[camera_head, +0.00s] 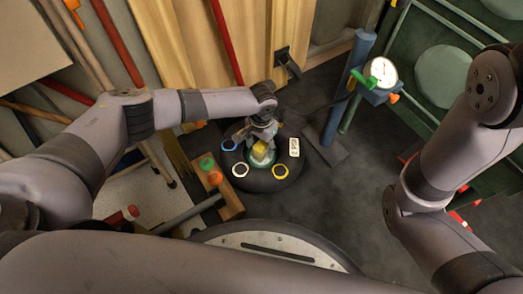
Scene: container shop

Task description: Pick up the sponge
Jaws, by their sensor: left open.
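A small yellow block that looks like the sponge (260,148) is on a round black surface (262,184), near its middle. A green-rimmed round piece (262,163) shows around or under it. My left gripper (262,143) reaches down over the yellow block with open fingers. The fingers partly hide the block, and I cannot tell whether they touch it. My right arm shows at the right side, but its gripper is out of view.
Around the black surface's edge lie a blue ring (229,145), a white ring (240,170), a yellow ring (280,171) and a white labelled piece (294,147). Dark floor is open at right.

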